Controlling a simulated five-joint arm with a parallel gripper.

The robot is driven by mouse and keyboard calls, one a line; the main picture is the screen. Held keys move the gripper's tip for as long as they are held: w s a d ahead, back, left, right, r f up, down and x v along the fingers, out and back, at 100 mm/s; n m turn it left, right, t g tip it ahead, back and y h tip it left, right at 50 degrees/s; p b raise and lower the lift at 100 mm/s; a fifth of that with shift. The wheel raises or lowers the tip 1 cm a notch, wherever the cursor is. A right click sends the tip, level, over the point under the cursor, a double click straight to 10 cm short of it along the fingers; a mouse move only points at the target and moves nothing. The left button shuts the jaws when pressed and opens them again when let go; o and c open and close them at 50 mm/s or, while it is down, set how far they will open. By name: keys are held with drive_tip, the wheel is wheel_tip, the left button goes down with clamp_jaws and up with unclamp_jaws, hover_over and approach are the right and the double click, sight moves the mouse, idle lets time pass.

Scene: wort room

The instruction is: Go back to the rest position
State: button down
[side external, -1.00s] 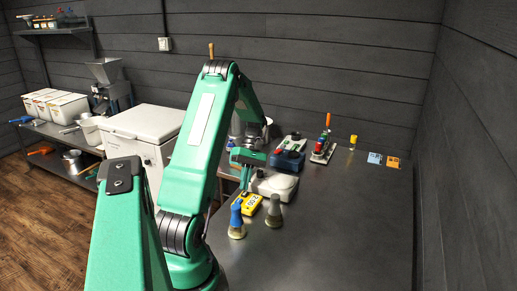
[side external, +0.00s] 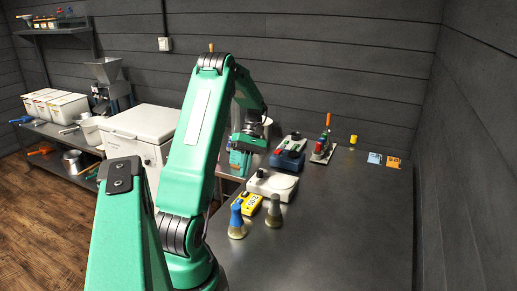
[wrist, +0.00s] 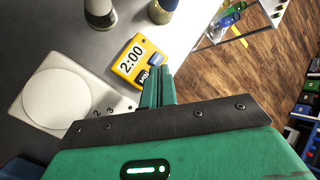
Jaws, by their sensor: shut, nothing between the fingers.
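My gripper (side external: 238,162) is in the side external view, beyond my raised upper arm and to the left of the white device. In the wrist view my gripper's green fingers (wrist: 158,88) lie together, shut, with nothing held. They point toward a yellow timer (wrist: 133,61) showing 2:00, and appear above the table. The timer also shows in the side external view (side external: 247,204). The white device with a round plate (side external: 271,186) sits behind it, and shows in the wrist view (wrist: 65,102) at the left.
A blue-topped flask (side external: 237,222) and a grey-topped flask (side external: 275,211) stand near the timer. A white chest (side external: 141,137) is at left.

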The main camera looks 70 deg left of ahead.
drive_tip(key=shift+d, duration=0.1)
idle(0.5)
drive_tip(key=w+d+r+m+t+y, duration=0.2)
drive_tip(key=w+d+r+m+y, duration=0.1)
drive_tip(key=d+r+m, duration=0.4)
drive_tip(key=w+d+r+m+t+y, duration=0.15)
drive_tip(key=d+r, duration=0.25)
drive_tip(key=d, duration=0.5)
drive_tip(key=s+d+r+m+t, duration=0.2)
drive_tip(key=d+m+t, duration=0.1)
drive_tip(key=d+m, duration=0.2)
drive_tip(key=s+d+r+m+t+y, duration=0.1)
drive_tip(key=s+d+m+t, duration=0.2)
drive_tip(key=d+m, duration=0.3)
drive_tip(key=d, duration=0.4)
drive_tip(key=shift+r, duration=0.35)
